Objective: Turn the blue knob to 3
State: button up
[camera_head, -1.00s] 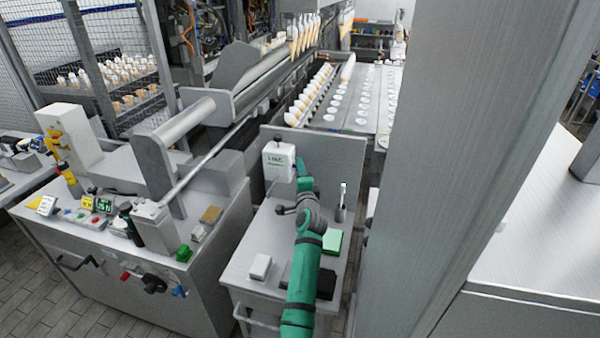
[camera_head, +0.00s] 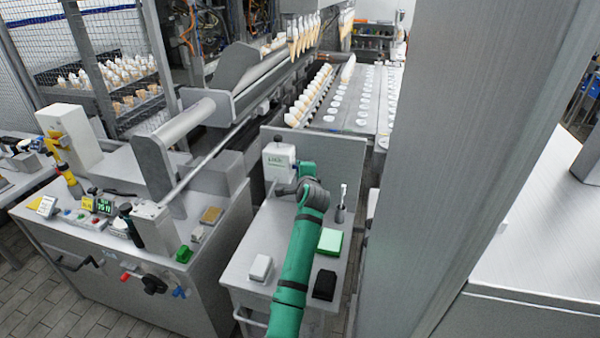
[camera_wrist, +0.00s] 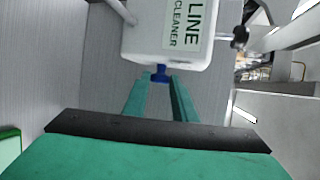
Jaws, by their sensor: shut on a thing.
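A small blue part (camera_wrist: 161,72) sits at the bottom of the white dispenser labelled "LINE CLEANER" (camera_wrist: 168,30) in the wrist view. My gripper (camera_wrist: 160,79) has its two green fingertips on either side of this blue part, shut on it. In the head view the dispenser (camera_head: 279,156) hangs on the upright grey panel, and my arm hides the fingers. I see no readable number scale at either blue part.
Below the dispenser, the grey cart top holds a green block (camera_head: 330,241), a black block (camera_head: 324,285), a white block (camera_head: 261,267) and a brush in a holder (camera_head: 341,205). The grey panel (camera_head: 340,165) stands close behind. A wide grey column (camera_head: 470,150) blocks the right.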

jog(key=shift+w+d+r+m+g+y, duration=0.15)
jog(key=shift+r+m+g, duration=0.15)
jog(key=shift+g, duration=0.85)
jog(key=shift+w+a+r+m+g+y, duration=0.1)
jog(key=shift+w+r+m+g+y, duration=0.15)
jog(key=shift+g, duration=0.95)
jog(key=shift+w+d+r+m+g+y, duration=0.15)
jog(key=shift+m+g, duration=0.2)
jog(key=shift+g, duration=1.3)
jog(key=o, duration=1)
jog(key=v, duration=1)
jog(key=shift+s+r, duration=0.25)
jog(key=shift+r, duration=0.05)
